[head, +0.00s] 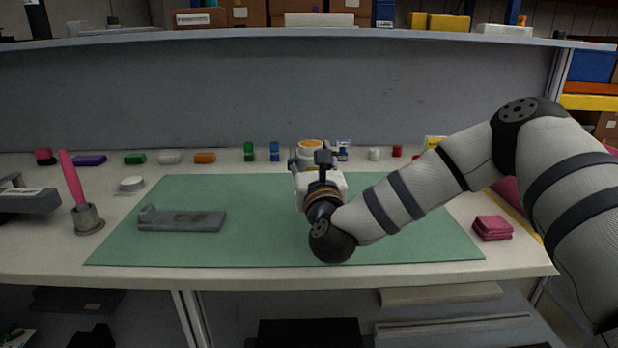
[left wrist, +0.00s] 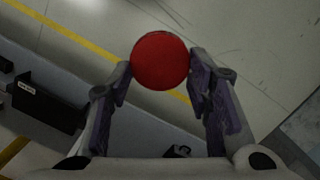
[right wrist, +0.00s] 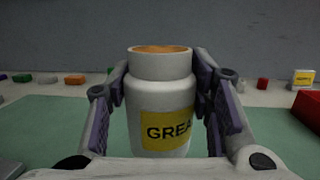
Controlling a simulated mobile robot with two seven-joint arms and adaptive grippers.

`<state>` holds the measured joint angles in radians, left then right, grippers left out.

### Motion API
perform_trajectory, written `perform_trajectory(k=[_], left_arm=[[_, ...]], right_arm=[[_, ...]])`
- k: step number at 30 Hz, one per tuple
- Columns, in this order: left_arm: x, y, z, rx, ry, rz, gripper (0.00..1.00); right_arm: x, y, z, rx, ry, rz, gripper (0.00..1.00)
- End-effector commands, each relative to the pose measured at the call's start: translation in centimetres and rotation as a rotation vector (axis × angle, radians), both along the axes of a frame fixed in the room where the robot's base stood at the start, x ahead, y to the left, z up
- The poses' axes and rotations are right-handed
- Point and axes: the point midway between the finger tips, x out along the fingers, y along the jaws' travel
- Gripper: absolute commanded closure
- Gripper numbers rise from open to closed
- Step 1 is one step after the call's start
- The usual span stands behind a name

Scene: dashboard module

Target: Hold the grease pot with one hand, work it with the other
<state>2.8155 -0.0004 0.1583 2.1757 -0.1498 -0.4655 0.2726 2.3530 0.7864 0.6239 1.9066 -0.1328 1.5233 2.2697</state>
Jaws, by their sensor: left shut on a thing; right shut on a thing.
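The white grease pot (right wrist: 160,115) with a yellow label is held upright between the fingers of my right gripper (right wrist: 160,75). Its top is open and shows orange grease, also seen in the head view (head: 311,143). My right gripper (head: 308,163) is at the back of the green mat; whether the pot's base touches the mat is hidden. In the left wrist view, my left gripper (left wrist: 160,72) is shut on a red round lid (left wrist: 160,60), with floor below. A pink-handled brush (head: 71,178) stands in a grey holder (head: 88,220) at the left.
A flat grey metal part (head: 182,220) lies on the left of the green mat (head: 270,235). Small coloured items line the table's back. A white disc (head: 132,184) is left of the mat, a folded red cloth (head: 492,228) right of it. The mat's front left is clear.

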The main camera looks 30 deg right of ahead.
Motion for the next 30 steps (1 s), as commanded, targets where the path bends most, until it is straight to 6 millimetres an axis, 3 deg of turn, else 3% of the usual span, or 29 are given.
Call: perform_trajectory(k=[5, 10, 30], left_arm=[[-0.1, 0.0, -0.5, 0.0, 0.008, 0.0, 0.88], [-0.2, 0.0, -1.3, 0.0, 0.021, 0.0, 0.88], [-0.5, 0.0, -2.5, 0.0, 0.039, 0.0, 0.88]], right_arm=[[0.8, -1.0, -1.5, -0.001, 0.0, 0.0, 1.0], [0.9, -1.1, -4.7, -0.001, 0.003, 0.001, 1.0], [0.8, -1.1, -5.8, 0.001, -0.003, 0.0, 1.0]])
